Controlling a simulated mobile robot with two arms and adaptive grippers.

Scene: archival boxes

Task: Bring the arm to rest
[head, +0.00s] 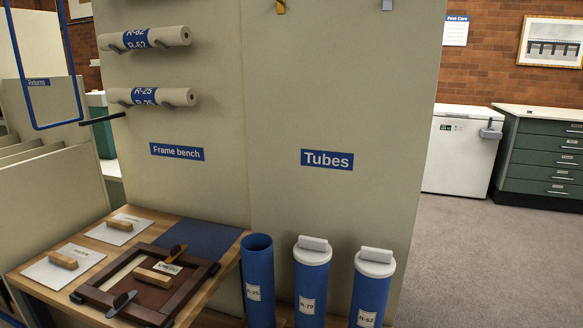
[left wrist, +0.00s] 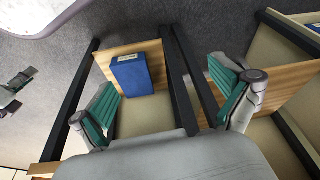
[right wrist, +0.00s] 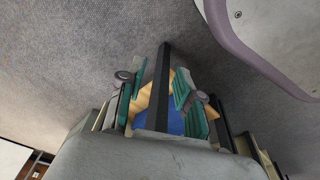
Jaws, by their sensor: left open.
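Neither of my grippers shows in the head view. In the left wrist view my left gripper (left wrist: 164,82) is open, its two teal-padded fingers wide apart and holding nothing. A blue box (left wrist: 131,75) with a pale label lies on a wooden shelf beyond the fingers, apart from them. In the right wrist view my right gripper (right wrist: 158,84) has its teal-padded fingers apart, with a narrower gap. A dark post and a blue surface (right wrist: 168,118) show beyond that gap. I see nothing gripped there.
A frame bench (head: 222,262) holds a dark wooden frame (head: 102,302) and papers. Blue tubes stand beside it: one uncapped (head: 258,280), two with white lids (head: 311,290) (head: 371,290). Rolled tubes (head: 146,38) rest on wall hooks. Grey floor (head: 470,255) is clear at right.

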